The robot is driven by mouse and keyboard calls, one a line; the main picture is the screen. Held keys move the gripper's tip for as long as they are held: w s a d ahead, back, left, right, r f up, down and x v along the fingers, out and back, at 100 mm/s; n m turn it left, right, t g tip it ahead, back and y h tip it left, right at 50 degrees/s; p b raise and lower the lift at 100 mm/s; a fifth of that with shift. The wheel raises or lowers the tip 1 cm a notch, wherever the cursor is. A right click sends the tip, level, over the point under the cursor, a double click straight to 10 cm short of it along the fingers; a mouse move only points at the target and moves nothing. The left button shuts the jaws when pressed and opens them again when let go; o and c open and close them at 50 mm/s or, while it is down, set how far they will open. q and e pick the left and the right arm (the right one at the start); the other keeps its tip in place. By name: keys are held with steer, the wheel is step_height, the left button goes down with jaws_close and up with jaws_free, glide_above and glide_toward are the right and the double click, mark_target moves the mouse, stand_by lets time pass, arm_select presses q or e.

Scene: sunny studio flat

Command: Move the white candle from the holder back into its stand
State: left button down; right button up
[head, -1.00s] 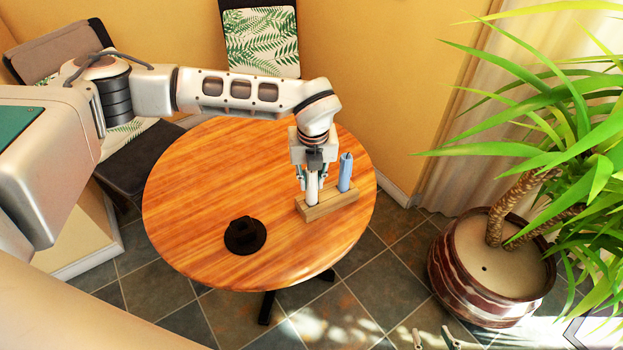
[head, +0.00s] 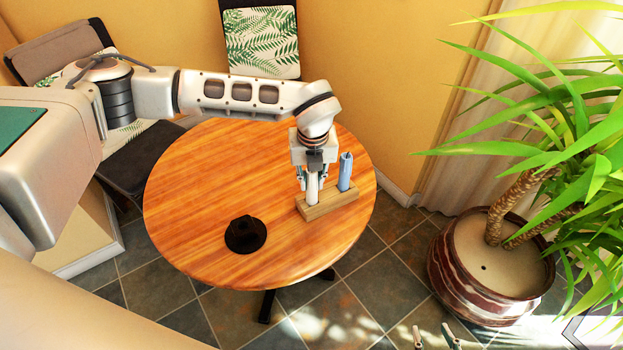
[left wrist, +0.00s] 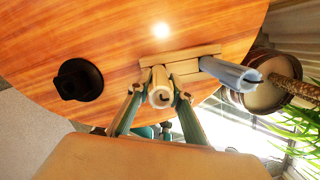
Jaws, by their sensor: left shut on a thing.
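The white candle (head: 312,189) stands upright in the left part of the wooden holder (head: 335,204). My left gripper (head: 312,178) comes down over it from above and is shut on it. In the left wrist view the white candle (left wrist: 160,88) sits between the two fingers, seen from its top end. The black stand (head: 245,236) is on the table, left of and nearer than the holder, with no candle in it. It also shows in the left wrist view (left wrist: 80,80). My right gripper (head: 433,337) shows only as two spread fingertips at the bottom edge.
A blue candle (head: 345,172) stands in the holder, close to the right of my left gripper. The round wooden table (head: 200,195) is otherwise clear. A large potted plant (head: 490,265) stands on the floor to the right. Chairs (head: 262,40) stand behind the table.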

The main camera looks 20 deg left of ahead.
mark_target(312, 174)
arm_select(q)
steer(key=shift+s+f, duration=0.1)
steer(key=shift+f, duration=0.15)
steer(key=c, duration=1.8)
jaws_free()
steer(key=shift+c, duration=0.2)
steer(key=o, duration=0.6)
steer(key=shift+r, duration=0.15)
steer(key=shift+s+d+r+p, duration=0.1)
steer(key=shift+r+p, duration=0.75)
steer(key=shift+r, duration=0.35)
steer(key=shift+s+d+r+p, duration=0.1)
steer(key=shift+r+p, duration=0.75)
steer(key=shift+r, duration=0.3)
steer(key=shift+s+r+p, duration=0.2)
steer(key=shift+r+p, duration=0.45)
steer(key=shift+r, duration=0.45)
